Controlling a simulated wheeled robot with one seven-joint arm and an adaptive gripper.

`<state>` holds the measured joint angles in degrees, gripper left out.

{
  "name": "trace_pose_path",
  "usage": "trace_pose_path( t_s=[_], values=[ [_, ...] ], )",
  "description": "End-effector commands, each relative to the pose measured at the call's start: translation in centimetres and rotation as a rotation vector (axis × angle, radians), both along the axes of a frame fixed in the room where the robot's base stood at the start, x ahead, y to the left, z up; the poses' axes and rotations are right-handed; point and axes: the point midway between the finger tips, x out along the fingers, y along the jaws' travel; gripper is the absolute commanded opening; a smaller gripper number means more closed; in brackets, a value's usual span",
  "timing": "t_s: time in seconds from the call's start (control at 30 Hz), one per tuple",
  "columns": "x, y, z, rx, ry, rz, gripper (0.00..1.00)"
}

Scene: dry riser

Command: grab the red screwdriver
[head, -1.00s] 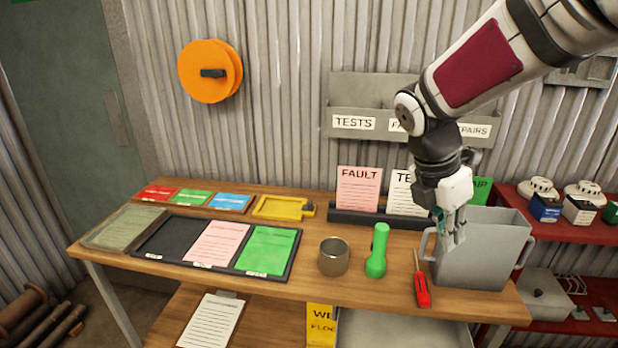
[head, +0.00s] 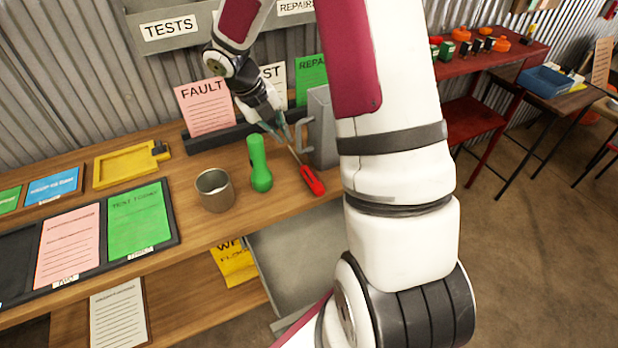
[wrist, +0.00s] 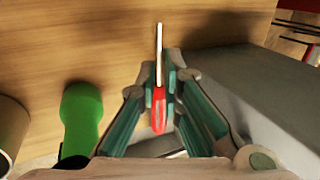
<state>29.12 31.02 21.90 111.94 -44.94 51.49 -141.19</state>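The red screwdriver (head: 312,180) lies on the wooden bench near its front edge, handle toward the front and thin shaft pointing back. My gripper (head: 278,131) is above the bench by the shaft end, fingers pointing down and apart. In the wrist view, the red handle (wrist: 158,110) and pale shaft show in line with the gap between the fingertips (wrist: 163,80). The fingers do not look closed on it; their exact height above it is hard to judge.
A green flashlight (head: 260,165) stands just left of the screwdriver, with a metal cup (head: 214,190) further left. A grey container (head: 322,125) stands close on the right, partly hidden by my arm. Upright cards, including the pink FAULT card (head: 205,106), stand behind.

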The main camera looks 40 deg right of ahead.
Motion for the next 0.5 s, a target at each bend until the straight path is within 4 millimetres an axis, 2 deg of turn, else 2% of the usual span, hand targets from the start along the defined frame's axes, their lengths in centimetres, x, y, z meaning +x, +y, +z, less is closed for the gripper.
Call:
trace_pose_path(
  t_s=[0.33, 0.5],
  values=[
    [-0.2, -0.8, -2.2, 0.001, 0.002, -0.001, 0.08],
    [-0.4, -1.5, -4.5, 0.002, 0.003, -0.002, 0.08]
  ],
)
